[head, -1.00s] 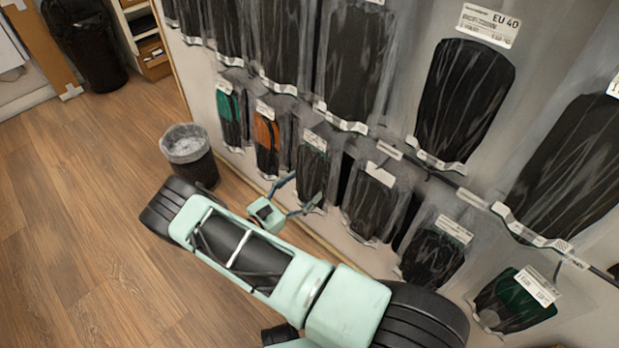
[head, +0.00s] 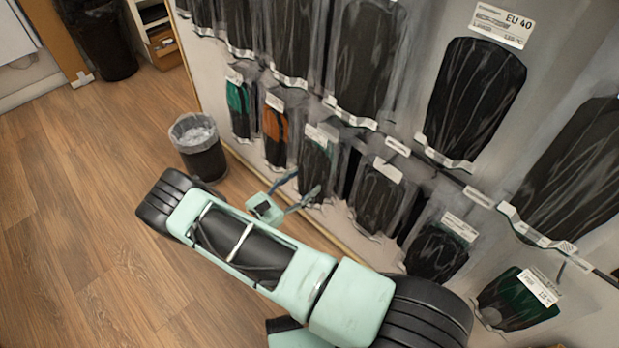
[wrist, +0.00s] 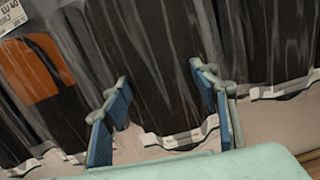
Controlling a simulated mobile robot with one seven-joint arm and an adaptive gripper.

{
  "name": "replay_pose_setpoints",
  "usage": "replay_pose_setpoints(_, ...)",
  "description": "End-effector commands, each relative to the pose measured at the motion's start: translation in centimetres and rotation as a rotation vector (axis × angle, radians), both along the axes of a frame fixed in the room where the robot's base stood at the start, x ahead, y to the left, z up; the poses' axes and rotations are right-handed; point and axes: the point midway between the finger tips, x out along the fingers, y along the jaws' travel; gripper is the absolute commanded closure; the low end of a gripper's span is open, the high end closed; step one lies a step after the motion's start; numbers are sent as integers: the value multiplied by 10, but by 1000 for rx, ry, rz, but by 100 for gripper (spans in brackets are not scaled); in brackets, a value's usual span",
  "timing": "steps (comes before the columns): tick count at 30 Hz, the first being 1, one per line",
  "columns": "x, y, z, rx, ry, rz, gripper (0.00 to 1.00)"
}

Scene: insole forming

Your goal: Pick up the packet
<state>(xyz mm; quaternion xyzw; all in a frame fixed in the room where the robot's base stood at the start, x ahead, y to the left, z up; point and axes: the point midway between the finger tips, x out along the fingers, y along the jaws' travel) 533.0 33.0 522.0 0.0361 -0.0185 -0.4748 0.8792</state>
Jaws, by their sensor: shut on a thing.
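The packet (head: 316,165) is a dark, clear-wrapped pouch with a white label and a trace of green, hanging in the lower row on the wall. My gripper (head: 297,190) is at its lower part, with one blue finger on each side. In the wrist view the black packet (wrist: 165,75) fills the space between the two fingers of my gripper (wrist: 163,90), and its white-striped bottom edge shows below them. My gripper is shut on this packet. Its top is out of the wrist view.
An orange-and-black packet (head: 275,135) hangs close to the left and a black packet (head: 379,200) close to the right. Larger packets hang above. A bin (head: 198,150) stands on the floor by the wall's end. Open wooden floor (head: 80,220) lies to the left.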

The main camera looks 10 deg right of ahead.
Motion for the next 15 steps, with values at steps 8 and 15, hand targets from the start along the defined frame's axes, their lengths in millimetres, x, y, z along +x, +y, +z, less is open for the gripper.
replay_pose_setpoints(8, -37, 59, 1, 0, -2, 4, 72)
replay_pose_setpoints(15, -67, 104, 1, 0, -2, 3, 72)
